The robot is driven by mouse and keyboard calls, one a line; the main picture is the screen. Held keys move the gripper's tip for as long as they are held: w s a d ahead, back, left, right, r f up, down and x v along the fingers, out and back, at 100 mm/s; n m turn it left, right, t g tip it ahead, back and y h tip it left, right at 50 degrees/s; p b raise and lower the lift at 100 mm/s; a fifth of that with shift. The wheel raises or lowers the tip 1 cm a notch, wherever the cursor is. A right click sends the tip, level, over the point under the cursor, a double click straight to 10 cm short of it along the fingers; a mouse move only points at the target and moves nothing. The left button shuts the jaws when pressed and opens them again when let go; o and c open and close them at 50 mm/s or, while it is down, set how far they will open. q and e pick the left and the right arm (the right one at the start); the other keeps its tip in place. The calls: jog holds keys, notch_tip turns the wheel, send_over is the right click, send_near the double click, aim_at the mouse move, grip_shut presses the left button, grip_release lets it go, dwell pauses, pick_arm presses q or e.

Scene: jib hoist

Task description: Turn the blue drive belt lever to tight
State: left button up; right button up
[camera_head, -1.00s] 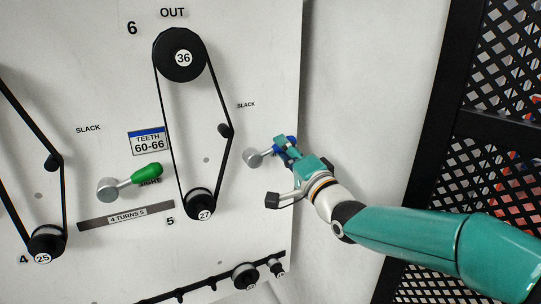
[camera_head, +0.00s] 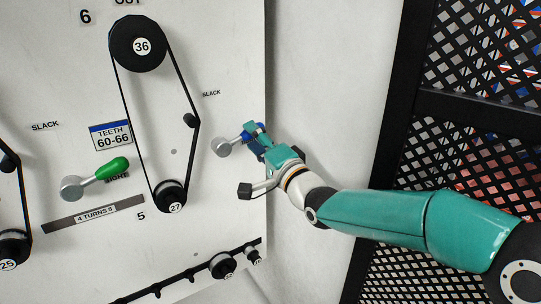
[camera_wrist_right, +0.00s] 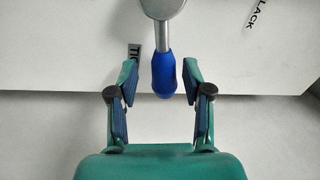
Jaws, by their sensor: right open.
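The blue drive belt lever (camera_head: 222,147) has a round grey hub on the white panel and a blue grip that points right toward the panel's edge. In the right wrist view its blue grip (camera_wrist_right: 163,74) lies between the tips of my right gripper (camera_wrist_right: 160,78), with a gap on each side. My right gripper (camera_head: 256,136) is open around the grip and hides part of it in the head view. A label beside the lever is partly hidden; the letters "TI" show in the wrist view. A "SLACK" label (camera_head: 211,93) sits above the lever. My left gripper is not in view.
A belt (camera_head: 118,95) loops over pulley 36 (camera_head: 138,44) and pulley 27 (camera_head: 169,196), touching a small idler (camera_head: 190,121). A green lever (camera_head: 97,178) is at the left. A black mesh fence (camera_head: 440,130) stands behind my right arm.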

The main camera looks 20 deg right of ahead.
jog(key=v, duration=1.1)
jog(key=shift+s+d+f, duration=0.1)
